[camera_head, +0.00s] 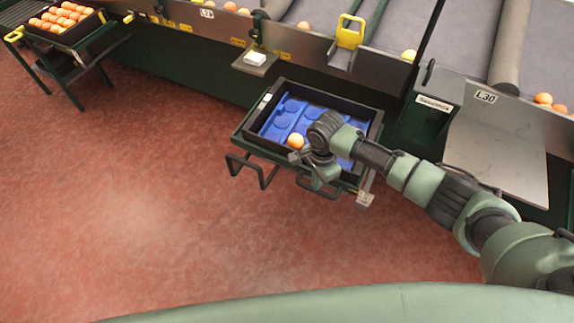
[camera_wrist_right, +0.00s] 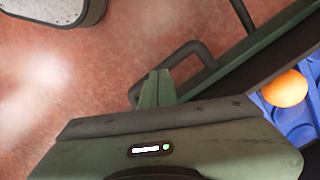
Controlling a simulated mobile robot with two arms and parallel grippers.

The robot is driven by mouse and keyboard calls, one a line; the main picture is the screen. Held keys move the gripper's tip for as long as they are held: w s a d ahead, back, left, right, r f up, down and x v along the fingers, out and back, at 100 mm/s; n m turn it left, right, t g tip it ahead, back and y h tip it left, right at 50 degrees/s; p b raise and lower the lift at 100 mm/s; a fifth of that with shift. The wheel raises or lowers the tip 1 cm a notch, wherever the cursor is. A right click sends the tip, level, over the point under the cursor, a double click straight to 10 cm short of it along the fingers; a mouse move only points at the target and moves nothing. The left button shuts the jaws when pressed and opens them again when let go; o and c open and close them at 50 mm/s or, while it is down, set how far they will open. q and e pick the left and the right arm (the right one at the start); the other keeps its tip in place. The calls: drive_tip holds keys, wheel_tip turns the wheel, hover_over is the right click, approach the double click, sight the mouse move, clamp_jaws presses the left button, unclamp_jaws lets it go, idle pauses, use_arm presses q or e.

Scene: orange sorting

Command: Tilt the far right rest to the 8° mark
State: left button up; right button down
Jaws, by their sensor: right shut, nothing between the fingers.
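The rest (camera_head: 243,146) is a dark green stand below the conveyor, with black bar handles (camera_head: 252,170) at its front. It holds a black crate (camera_head: 355,112) with a blue moulded tray (camera_head: 281,118) and one orange (camera_head: 296,141). A small pale plate (camera_head: 364,200) sits at its front right corner; any degree marks are too small to read. My right gripper (camera_head: 318,180) is at the rest's front edge, shut and empty. In the right wrist view its fingertips (camera_wrist_right: 155,80) are close to a dark bent handle bar (camera_wrist_right: 183,55); I cannot tell whether they touch. My left gripper is not in view.
Another stand (camera_head: 75,70) at the far left bears a crate full of oranges (camera_head: 62,20). The conveyor wall (camera_head: 300,45) runs behind, with a yellow handle (camera_head: 350,32) and a grey chute plate (camera_head: 497,150). The red floor (camera_head: 150,190) in front is clear.

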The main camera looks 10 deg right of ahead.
drive_tip(key=shift+f+b, duration=0.85)
drive_tip(key=shift+f, duration=0.9)
idle(1.4)
drive_tip(key=shift+r, duration=0.15)
wheel_tip(320, 180, up, 9)
drive_tip(key=p, duration=1)
idle(0.4)
